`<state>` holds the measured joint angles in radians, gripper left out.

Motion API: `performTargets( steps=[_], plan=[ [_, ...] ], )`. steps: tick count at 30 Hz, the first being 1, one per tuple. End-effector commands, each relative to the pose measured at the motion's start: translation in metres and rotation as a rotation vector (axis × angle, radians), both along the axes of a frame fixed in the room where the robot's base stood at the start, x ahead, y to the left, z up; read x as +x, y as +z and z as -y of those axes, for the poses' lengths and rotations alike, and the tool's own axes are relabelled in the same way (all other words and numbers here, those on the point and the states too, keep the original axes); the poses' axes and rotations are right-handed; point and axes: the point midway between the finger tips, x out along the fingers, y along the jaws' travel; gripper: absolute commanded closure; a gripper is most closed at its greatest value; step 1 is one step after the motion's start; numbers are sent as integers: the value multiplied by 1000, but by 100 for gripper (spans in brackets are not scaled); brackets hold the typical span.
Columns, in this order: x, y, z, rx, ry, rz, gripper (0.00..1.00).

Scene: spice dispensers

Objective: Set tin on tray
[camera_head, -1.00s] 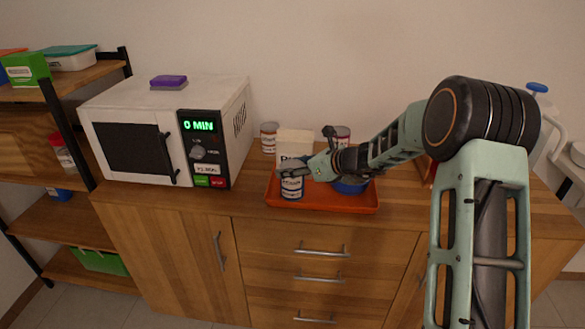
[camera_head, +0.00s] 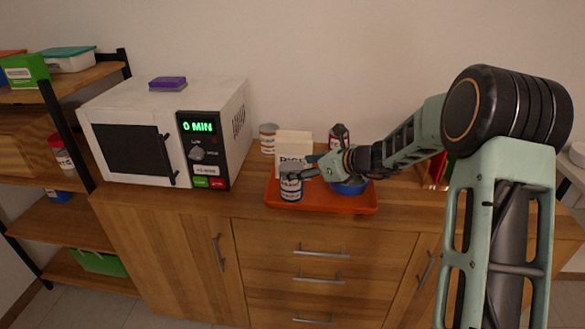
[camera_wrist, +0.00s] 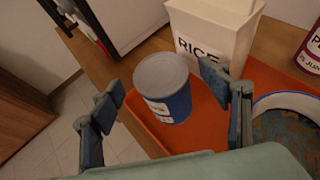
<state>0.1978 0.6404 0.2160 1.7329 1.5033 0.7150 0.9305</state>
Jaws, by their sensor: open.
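A blue tin with a grey lid and white label (camera_wrist: 168,92) stands upright on the orange tray (camera_wrist: 155,133) in the wrist view. In the head view the tin (camera_head: 291,190) is at the tray's front left corner area, and the tray (camera_head: 330,203) lies on the wooden cabinet. My gripper (camera_wrist: 164,86) is open, with one finger out to the left of the tin and the other to its right; both look apart from it in the wrist view. In the head view my gripper (camera_head: 300,174) reaches in from the right and partly covers the tin's top.
A white rice box (camera_wrist: 210,32) stands just behind the tin. A blue-rimmed bowl (camera_wrist: 285,120) is on the tray to the right. More tins (camera_head: 268,138) stand at the back. A white microwave (camera_head: 160,125) is to the left, beyond some free cabinet top.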

Motion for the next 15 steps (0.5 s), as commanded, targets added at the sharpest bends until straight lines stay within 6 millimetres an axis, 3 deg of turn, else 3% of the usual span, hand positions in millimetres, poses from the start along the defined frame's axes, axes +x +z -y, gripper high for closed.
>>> performTargets(
  steps=[6, 15],
  plan=[
    [-24, 24, 36, -1, -5, 1, 30],
    [-42, 39, 57, 1, 0, 0, 30]
  ],
)
